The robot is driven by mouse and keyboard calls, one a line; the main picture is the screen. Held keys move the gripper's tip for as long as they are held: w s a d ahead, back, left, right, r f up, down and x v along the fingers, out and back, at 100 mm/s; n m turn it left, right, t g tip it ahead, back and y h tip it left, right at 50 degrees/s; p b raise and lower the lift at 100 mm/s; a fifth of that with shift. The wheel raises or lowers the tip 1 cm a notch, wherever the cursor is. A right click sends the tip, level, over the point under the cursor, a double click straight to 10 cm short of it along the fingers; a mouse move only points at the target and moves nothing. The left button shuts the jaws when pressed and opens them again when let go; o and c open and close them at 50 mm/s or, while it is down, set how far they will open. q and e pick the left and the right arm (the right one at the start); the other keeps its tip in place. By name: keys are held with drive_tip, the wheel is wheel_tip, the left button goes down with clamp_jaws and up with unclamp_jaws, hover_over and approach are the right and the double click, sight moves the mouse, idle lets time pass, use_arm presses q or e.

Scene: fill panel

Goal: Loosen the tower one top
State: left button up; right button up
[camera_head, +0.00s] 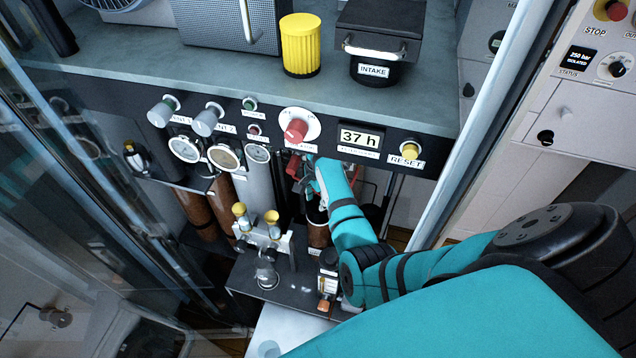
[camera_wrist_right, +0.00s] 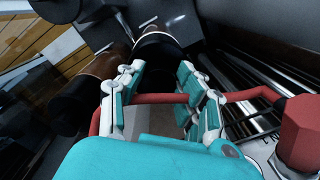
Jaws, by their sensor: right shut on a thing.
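My right gripper (camera_head: 313,178) reaches under the front panel from the right. In the right wrist view its fingers (camera_wrist_right: 161,72) are closed around a thin red bar (camera_wrist_right: 162,99). The bar bends at both sides and runs right toward a red hexagonal knob (camera_wrist_right: 302,135). A red part (camera_head: 293,166) shows beside the gripper in the head view. Brown cylinders stand below the panel, one at the left (camera_head: 196,208) and one under my gripper (camera_head: 319,235). A brown cylinder with black ends (camera_wrist_right: 82,92) also shows in the wrist view. I cannot tell which is tower one; the tower tops are largely hidden.
A yellow filter (camera_head: 300,45) and a black intake box (camera_head: 378,35) stand above. A metal post (camera_head: 480,130) borders the right side.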

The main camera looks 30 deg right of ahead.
idle(0.3)
drive_tip(key=o, duration=1.1)
drive_tip(key=shift+o, duration=0.2)
drive_tip(key=shift+r, duration=0.1)
wheel_tip(320, 180, up, 12)
drive_tip(key=shift+s, duration=0.2)
